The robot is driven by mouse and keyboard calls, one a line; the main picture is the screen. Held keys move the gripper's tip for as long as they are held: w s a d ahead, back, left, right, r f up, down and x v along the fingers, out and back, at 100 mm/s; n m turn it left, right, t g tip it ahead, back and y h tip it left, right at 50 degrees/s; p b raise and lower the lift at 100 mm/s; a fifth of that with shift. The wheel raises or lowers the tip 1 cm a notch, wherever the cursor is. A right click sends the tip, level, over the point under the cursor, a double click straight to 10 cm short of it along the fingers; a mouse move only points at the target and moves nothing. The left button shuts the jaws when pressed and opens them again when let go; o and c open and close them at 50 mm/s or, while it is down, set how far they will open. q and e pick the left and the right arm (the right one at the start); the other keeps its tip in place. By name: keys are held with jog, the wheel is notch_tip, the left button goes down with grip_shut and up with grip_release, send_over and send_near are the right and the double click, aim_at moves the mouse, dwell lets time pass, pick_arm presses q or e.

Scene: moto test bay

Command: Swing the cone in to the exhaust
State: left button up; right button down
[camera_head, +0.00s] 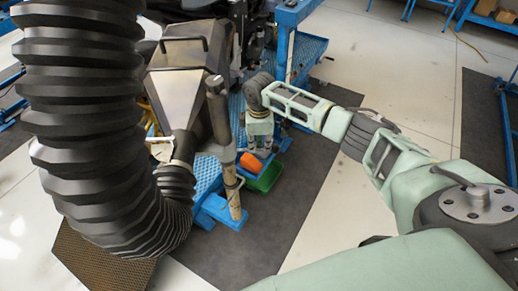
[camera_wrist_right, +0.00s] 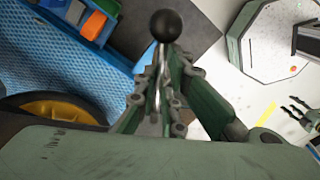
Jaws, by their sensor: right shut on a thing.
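The metal cone (camera_head: 176,82), a tapered hood with a dark handle on top, stands left of centre in the head view. Its narrow lower end joins a thick black ribbed hose (camera_head: 80,110). My right gripper (camera_head: 260,150) points down, to the right of the cone and its upright post. In the right wrist view my right gripper (camera_wrist_right: 160,97) is shut on a thin rod with a black ball knob (camera_wrist_right: 165,26). I cannot tell how that rod joins the cone. The exhaust cannot be made out. Gripper-like dark fingers (camera_wrist_right: 299,113), perhaps my left gripper's, show small at the right edge.
A blue platform (camera_head: 209,174) lies below the cone. A blue frame post (camera_head: 283,52) stands behind. A dark mat (camera_head: 300,190) and pale floor lie open in front.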

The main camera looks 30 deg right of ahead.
pick_arm(q)
jog(key=shift+f, duration=0.1)
pick_arm(e)
jog(key=shift+w+d+r, duration=0.1)
jog(key=shift+w+r, duration=0.05)
jog(key=shift+w, duration=0.1)
jog(key=c, duration=2)
grip_release()
pick_arm(q)
jog(key=shift+w, duration=0.3)
pick_arm(e)
jog(key=shift+o, duration=0.4)
jog(key=shift+w+f, duration=0.1)
jog(key=shift+f, duration=0.1)
jog(key=shift+r, duration=0.3)
pick_arm(q)
jog(key=shift+s, duration=0.1)
pick_arm(e)
notch_tip(320, 180, up, 11)
jog(key=shift+s+r, duration=0.2)
